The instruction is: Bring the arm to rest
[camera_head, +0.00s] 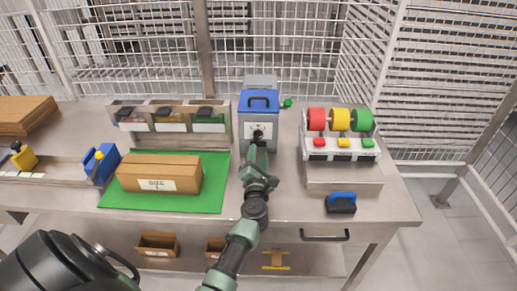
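My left arm reaches up through the middle of the view, and its gripper (258,137) is at the front of a blue-and-grey box (259,103) with a black handle on top. The gripper overlaps the white label on the box's front. I cannot tell whether it touches the box. The fingers are too small and dark to show whether they are open or shut. My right gripper is not in view.
A steel table (400,208) holds a cardboard box (160,174) on a green mat (212,195), blue and yellow tools at left, bins behind, a stand with red, yellow and green rolls (340,120), and a blue-black block (341,202). Wire mesh fencing (290,40) stands behind.

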